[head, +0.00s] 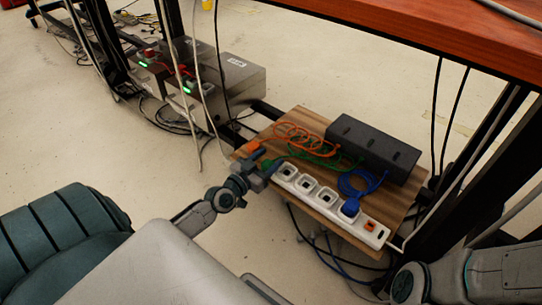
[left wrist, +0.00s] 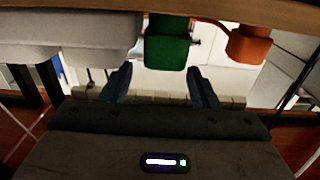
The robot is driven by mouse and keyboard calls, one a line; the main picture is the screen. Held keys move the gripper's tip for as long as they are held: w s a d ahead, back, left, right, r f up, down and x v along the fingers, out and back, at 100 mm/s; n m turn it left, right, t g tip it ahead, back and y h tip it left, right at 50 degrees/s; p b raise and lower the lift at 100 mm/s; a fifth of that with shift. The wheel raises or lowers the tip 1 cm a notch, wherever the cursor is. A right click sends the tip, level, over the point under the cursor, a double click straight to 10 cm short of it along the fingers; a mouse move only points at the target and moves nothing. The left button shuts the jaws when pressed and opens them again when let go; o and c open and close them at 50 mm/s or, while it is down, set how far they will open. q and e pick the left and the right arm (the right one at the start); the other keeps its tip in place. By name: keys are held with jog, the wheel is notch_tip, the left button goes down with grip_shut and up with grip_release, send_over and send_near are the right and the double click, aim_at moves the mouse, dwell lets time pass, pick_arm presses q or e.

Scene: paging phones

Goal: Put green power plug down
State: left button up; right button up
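The green power plug (left wrist: 168,45) shows in the left wrist view beside the white power strip (left wrist: 85,42), past my fingertips and lined up with the gap between them. In the head view a small green part of it (head: 268,163) shows at the left end of the power strip (head: 325,203), mostly hidden by my gripper. My left gripper (left wrist: 161,82) is open, its two fingers apart and nothing between them. In the head view my left gripper (head: 262,176) is at the board's left edge. My right gripper is not visible.
The wooden board (head: 395,215) carries a black box (head: 372,148), coiled orange and green cables, and a blue plug (head: 350,206) in the strip. An orange plug (head: 252,146) lies near my gripper. A table (head: 450,35) overhangs. Metal boxes (head: 235,82) stand behind on the floor.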

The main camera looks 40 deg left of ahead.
pick_arm(q)
jog(key=s+p, duration=0.1)
jog(key=s, duration=0.8)
jog(key=shift+s+a+f+p, duration=0.15)
jog(key=shift+s+a+p, duration=0.2)
jog(key=shift+a, duration=0.1)
